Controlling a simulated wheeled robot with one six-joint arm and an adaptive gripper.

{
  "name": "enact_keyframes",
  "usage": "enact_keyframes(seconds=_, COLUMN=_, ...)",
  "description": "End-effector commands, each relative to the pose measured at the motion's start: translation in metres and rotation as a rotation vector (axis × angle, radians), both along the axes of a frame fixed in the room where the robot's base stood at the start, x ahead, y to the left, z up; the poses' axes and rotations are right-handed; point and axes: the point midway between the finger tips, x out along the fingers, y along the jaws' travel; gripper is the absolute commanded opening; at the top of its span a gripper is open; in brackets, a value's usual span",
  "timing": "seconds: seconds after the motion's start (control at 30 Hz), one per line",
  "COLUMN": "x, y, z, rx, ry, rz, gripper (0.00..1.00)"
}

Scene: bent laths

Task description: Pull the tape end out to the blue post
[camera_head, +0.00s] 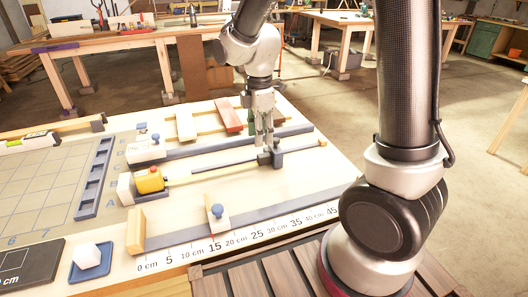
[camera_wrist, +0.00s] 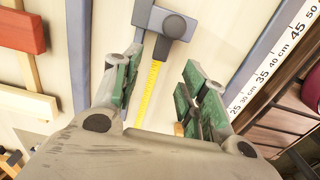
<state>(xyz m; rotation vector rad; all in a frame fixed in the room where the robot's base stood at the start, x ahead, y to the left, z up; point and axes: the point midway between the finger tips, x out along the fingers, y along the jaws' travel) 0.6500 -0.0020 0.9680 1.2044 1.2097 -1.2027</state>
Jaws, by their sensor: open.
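The yellow tape case (camera_head: 150,180) sits on the board at the left end of a lane. A yellow tape strip (camera_wrist: 149,92) with marks runs from under my gripper up to a grey-blue post (camera_wrist: 166,22) with a round knob. This post also shows in the head view (camera_head: 277,158), right of the case. The tape's end lies at or close against the post; whether it touches I cannot tell. My gripper (camera_head: 264,146) is open above the tape, just left of the post. Its green-padded fingers (camera_wrist: 160,78) stand either side of the strip, holding nothing. The case is not in the wrist view.
A printed centimetre scale (camera_head: 215,246) runs along the front edge. A blue-knobbed white piece (camera_head: 217,212) stands near it. A red block (camera_head: 228,116) and wooden strips lie behind. A small white cube sits in a blue tray (camera_head: 91,272) at front left.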

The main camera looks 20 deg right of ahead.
Motion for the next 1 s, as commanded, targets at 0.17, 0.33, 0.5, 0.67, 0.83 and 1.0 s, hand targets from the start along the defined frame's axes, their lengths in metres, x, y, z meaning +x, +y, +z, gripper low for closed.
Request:
enact_keyframes(seconds=0.17, x=-0.001, y=0.000, z=-0.025, rx=-0.001, ry=0.006, rz=-0.006, gripper=0.43)
enact_keyframes(seconds=0.33, x=-0.001, y=0.000, z=-0.054, rx=-0.001, ry=0.007, rz=-0.006, gripper=0.43)
enact_keyframes(seconds=0.5, x=-0.001, y=0.000, z=-0.072, rx=0.000, ry=0.004, rz=-0.005, gripper=0.43)
enact_keyframes(seconds=0.67, x=-0.001, y=0.000, z=-0.076, rx=0.001, ry=0.002, rz=-0.005, gripper=0.43)
enact_keyframes(seconds=0.83, x=-0.001, y=0.000, z=-0.075, rx=0.002, ry=0.002, rz=-0.005, gripper=0.41)
enact_keyframes(seconds=1.0, x=-0.001, y=0.000, z=-0.075, rx=0.002, ry=0.002, rz=-0.005, gripper=0.10)
